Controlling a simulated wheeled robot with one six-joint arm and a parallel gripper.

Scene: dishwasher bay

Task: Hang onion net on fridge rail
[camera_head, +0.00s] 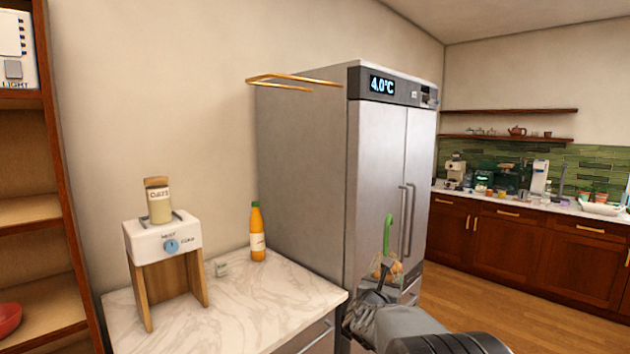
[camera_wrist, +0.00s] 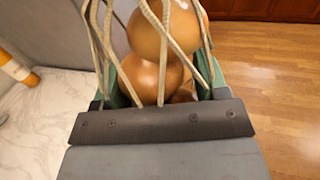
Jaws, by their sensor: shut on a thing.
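The onion net (camera_head: 385,268) hangs low in front of the fridge doors in the head view, with a green loop handle (camera_head: 388,232) standing up above it. In the wrist view, brown onions (camera_wrist: 158,75) and pale net cords fill the space just beyond my gripper. My gripper (camera_head: 380,290) is shut on the onion net; its fingertips are partly hidden by the net and by my arm. The fridge rail (camera_head: 290,80) is a brass bar sticking out from the upper left side of the steel fridge (camera_head: 300,150). The net is below the rail and to its right, apart from it.
A wooden shelf (camera_head: 30,215) is at far left. Floor is open at right.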

